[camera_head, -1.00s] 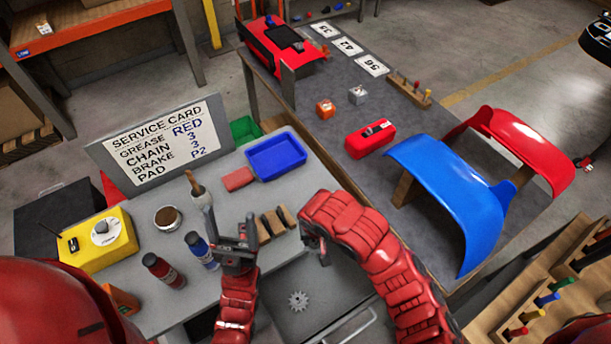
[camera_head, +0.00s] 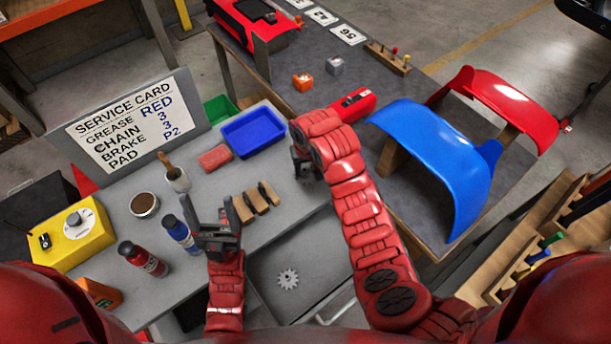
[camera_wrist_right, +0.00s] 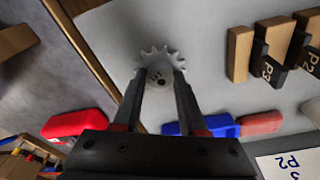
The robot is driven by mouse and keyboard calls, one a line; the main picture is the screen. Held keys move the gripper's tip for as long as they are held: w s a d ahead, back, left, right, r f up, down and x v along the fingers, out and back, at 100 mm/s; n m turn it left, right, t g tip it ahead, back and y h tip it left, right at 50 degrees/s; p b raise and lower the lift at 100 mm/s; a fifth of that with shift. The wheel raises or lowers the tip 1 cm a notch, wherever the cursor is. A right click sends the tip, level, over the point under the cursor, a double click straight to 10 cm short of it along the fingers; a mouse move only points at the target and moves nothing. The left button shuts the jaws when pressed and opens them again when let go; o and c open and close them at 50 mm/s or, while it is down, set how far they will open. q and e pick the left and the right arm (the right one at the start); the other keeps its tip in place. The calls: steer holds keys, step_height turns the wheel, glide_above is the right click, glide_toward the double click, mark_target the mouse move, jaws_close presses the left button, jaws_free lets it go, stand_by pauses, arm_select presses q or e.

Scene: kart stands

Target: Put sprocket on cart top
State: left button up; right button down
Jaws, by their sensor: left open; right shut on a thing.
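My right gripper (camera_wrist_right: 160,82) is shut on a toothed grey sprocket (camera_wrist_right: 158,64), held at its fingertips in the right wrist view. In the head view this gripper (camera_head: 303,172) hangs near the right edge of the grey cart top (camera_head: 215,262), and the arm mostly hides the held sprocket. Another sprocket (camera_head: 288,279) lies in the open drawer (camera_head: 262,262) below the cart top. My left gripper (camera_head: 224,215) is open and empty over the cart top, beside the blue bottle (camera_head: 181,233).
A service card (camera_head: 125,125) stands behind. A workbench (camera_head: 430,110) stands at right.

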mark_target(306, 172)
steer(key=shift+f+p, duration=0.2)
steer(key=shift+p, duration=0.15)
step_height(306, 172, down, 2)
steer(key=shift+f+p, duration=0.1)
steer(key=shift+p, duration=0.65)
steer(key=shift+f, duration=0.4)
steer(key=shift+f, duration=0.2)
steer(key=shift+c, duration=2.3)
jaws_free()
steer(key=shift+r, duration=0.1)
